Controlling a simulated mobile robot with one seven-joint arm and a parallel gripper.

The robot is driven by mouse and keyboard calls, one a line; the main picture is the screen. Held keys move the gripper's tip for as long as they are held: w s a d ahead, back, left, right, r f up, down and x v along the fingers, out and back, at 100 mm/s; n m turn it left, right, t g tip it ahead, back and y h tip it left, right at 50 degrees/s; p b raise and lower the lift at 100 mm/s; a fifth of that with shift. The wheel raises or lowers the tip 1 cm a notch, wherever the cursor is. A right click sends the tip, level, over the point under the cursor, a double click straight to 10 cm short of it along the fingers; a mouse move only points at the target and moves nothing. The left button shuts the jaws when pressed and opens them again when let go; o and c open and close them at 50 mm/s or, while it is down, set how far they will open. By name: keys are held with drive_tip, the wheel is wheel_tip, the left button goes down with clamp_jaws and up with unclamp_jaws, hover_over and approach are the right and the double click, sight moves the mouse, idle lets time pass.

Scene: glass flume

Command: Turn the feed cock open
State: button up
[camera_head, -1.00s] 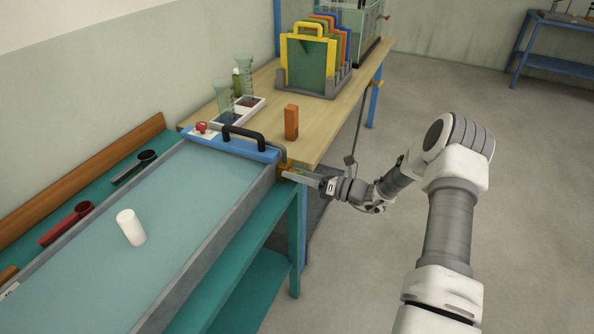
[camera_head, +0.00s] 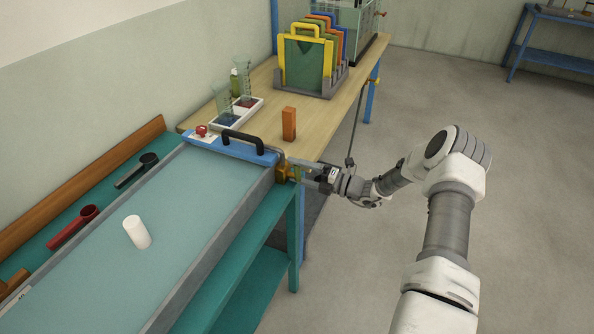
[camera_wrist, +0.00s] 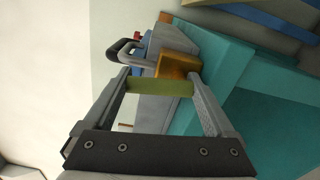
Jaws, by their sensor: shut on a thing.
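The feed cock shows as a brass-orange block (camera_head: 284,173) at the right end of the blue bar across the glass flume (camera_head: 232,189). In the wrist view its brass body (camera_wrist: 180,66) lies just past my fingertips. A yellow-green handle (camera_wrist: 158,87) spans the space between my two fingers, each finger touching one end. My gripper (camera_head: 294,169) is shut on this handle, at the flume's right corner; it also shows in the wrist view (camera_wrist: 158,82). The handle is too small in the head view to read its angle.
A wooden bench (camera_head: 330,122) behind the flume holds an orange block (camera_head: 289,124) and a rack of coloured gates (camera_head: 305,65). A teal shelf (camera_head: 262,268) lies below.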

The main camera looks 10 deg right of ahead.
drive_tip(key=shift+m, duration=0.5)
drive_tip(key=shift+w+d, duration=0.1)
drive_tip(key=o, duration=1.1)
drive_tip(key=shift+c, duration=0.2)
drive_tip(key=v, duration=1.7)
drive_tip(key=shift+d, duration=0.15)
